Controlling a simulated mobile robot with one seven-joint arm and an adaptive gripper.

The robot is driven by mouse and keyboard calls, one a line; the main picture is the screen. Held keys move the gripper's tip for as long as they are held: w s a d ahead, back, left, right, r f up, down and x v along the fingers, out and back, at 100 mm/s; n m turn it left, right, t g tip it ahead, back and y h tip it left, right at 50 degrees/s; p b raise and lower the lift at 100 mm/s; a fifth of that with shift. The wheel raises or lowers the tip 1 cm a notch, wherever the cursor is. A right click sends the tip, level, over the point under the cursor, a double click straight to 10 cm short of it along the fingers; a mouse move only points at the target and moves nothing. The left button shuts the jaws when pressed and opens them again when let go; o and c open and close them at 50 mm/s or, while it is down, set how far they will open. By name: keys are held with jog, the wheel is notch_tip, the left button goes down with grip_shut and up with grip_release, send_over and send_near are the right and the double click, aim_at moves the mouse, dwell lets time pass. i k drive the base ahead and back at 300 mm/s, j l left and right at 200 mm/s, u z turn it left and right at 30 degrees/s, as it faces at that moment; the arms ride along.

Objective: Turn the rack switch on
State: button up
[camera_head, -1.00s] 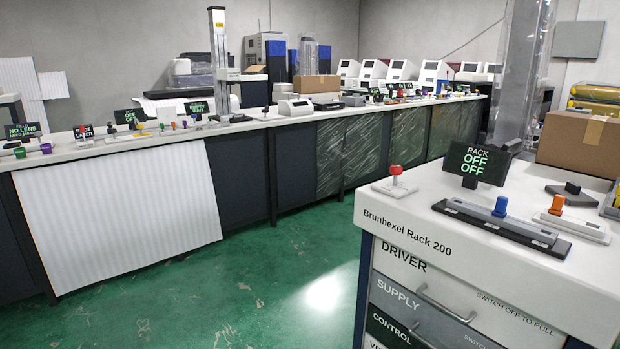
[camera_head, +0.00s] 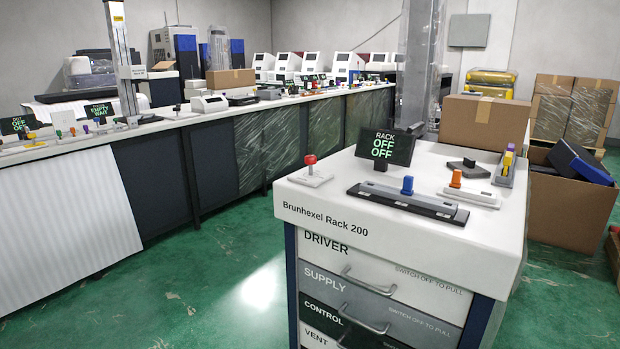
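The Brunhexel Rack 200 (camera_head: 288,186) is a white-topped cabinet with labelled drawers at the right. On its top a small black display (camera_head: 385,147) reads "RACK OFF OFF". Several controls stand there: a red knob on a white base (camera_head: 311,172), a blue knob (camera_head: 407,185) on a long dark slide bar (camera_head: 380,196), and an orange knob on a white base (camera_head: 456,179). I cannot tell from the labels which one is the rack switch. My gripper is not in view.
An open carton (camera_head: 565,210) stands right of the rack. A long bench (camera_head: 190,120) runs along the left and back. Green floor (camera_head: 215,285) is clear between them.

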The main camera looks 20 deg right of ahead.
aim_at(310, 160)
jog(key=i+l+u, duration=0.25)
jog(key=i, duration=0.2)
jog(key=i+l+u, duration=0.1)
jog(key=i+u, duration=0.15)
jog(key=i, duration=0.15)
